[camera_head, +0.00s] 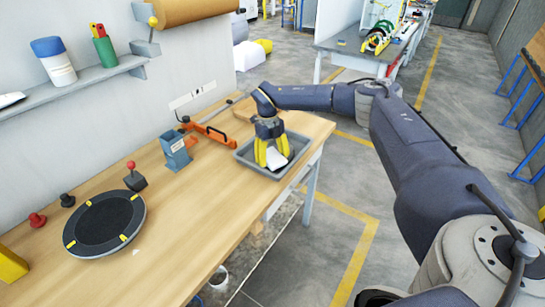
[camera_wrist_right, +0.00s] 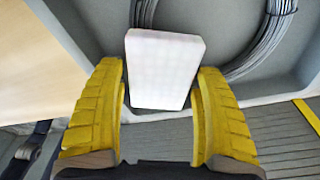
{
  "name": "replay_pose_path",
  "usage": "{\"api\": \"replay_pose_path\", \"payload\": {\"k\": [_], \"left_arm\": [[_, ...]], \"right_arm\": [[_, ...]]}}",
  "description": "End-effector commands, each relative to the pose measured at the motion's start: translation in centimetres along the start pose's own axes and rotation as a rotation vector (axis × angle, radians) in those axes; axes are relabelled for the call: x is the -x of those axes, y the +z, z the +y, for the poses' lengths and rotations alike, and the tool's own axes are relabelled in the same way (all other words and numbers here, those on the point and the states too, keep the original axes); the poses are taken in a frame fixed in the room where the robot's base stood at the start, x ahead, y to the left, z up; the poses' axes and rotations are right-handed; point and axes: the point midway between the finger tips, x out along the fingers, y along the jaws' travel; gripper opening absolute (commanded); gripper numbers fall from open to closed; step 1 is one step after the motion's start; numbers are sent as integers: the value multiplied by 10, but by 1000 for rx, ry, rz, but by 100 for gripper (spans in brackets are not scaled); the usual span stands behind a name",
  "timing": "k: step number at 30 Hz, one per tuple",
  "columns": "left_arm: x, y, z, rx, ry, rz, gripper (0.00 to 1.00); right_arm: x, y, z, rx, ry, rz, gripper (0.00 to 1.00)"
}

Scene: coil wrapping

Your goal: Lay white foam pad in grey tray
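The white foam pad (camera_wrist_right: 164,68) is in front of my right gripper in the right wrist view, tilted, with its far end wider in the picture. It also shows in the head view as a small white patch (camera_head: 276,159) over the grey tray (camera_head: 262,172). My right gripper (camera_wrist_right: 160,98) points down over the tray, its yellow fingers apart on either side of the pad. Narrow gaps show between the fingers and the pad's near end. I cannot tell whether the pad rests on the tray floor. My left gripper is not in view.
A grey cable coil (camera_wrist_right: 262,40) lies in the tray. A round black turntable (camera_head: 104,222) is nearer on the wooden table (camera_head: 190,225). The tray is near the table's right edge.

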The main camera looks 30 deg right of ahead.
Motion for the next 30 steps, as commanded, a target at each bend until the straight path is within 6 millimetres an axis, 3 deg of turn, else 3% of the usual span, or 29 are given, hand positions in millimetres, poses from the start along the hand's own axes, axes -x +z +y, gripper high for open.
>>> {"api": "replay_pose_path", "payload": {"k": [8, 21, 30], "left_arm": [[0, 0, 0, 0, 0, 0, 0], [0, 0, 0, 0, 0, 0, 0], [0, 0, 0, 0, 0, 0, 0]], "right_arm": [[10, 0, 0, 0, 0, -2, 71], [83, 0, 0, 0, -1, -3, 71], [116, 0, 0, 0, -1, 0, 71]]}}
